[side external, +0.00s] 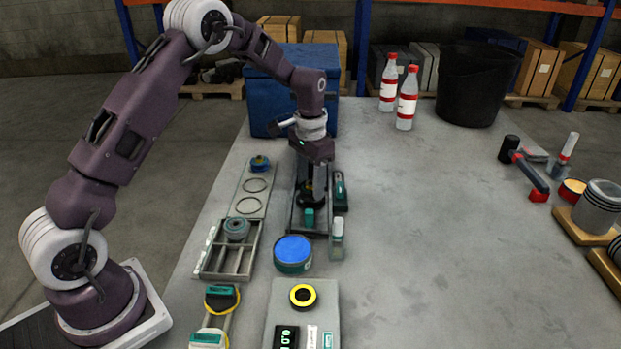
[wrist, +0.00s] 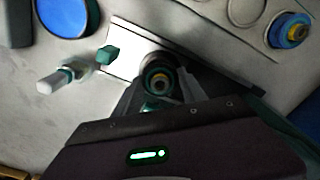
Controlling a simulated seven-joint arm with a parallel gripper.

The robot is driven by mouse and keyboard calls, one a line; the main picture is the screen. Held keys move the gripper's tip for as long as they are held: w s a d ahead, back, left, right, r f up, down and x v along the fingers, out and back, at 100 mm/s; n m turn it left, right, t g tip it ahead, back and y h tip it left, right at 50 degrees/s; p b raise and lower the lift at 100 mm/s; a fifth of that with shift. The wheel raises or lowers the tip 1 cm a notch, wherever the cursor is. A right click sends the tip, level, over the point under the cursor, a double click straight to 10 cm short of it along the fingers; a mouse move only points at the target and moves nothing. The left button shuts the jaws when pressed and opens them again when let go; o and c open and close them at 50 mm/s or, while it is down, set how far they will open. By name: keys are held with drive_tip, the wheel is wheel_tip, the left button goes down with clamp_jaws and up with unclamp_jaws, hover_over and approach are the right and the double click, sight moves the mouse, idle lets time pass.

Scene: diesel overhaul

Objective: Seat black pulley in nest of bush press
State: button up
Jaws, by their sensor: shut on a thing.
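My gripper (side external: 311,200) points straight down over the bush press (side external: 296,222), a long dark-edged bed with a teal block (side external: 309,217) at its near end. In the wrist view, my gripper (wrist: 160,85) is shut on the black pulley (wrist: 158,68), a dark round part with a brownish ring at its centre, between the two fingers. The press's pale bed (wrist: 124,42) and its teal block (wrist: 107,54) show beside and beneath the pulley. The nest is hidden under the pulley and fingers. I cannot tell whether the pulley touches the nest.
A blue-topped round tin (side external: 293,250), a clear bottle with a teal collar (side external: 337,240) and a teal-and-black device (side external: 340,190) stand close to the press. A grey divided tray (side external: 230,262) and a ring board (side external: 252,190) lie left. A blue bin (side external: 285,85) stands behind. The table's middle right is clear.

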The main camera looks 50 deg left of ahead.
drive_tip(key=shift+f, duration=0.15)
idle(0.5)
drive_tip(key=shift+f, duration=0.65)
drive_tip(key=o, duration=1.4)
drive_tip(key=shift+o, duration=0.5)
drive_tip(key=shift+o, duration=1)
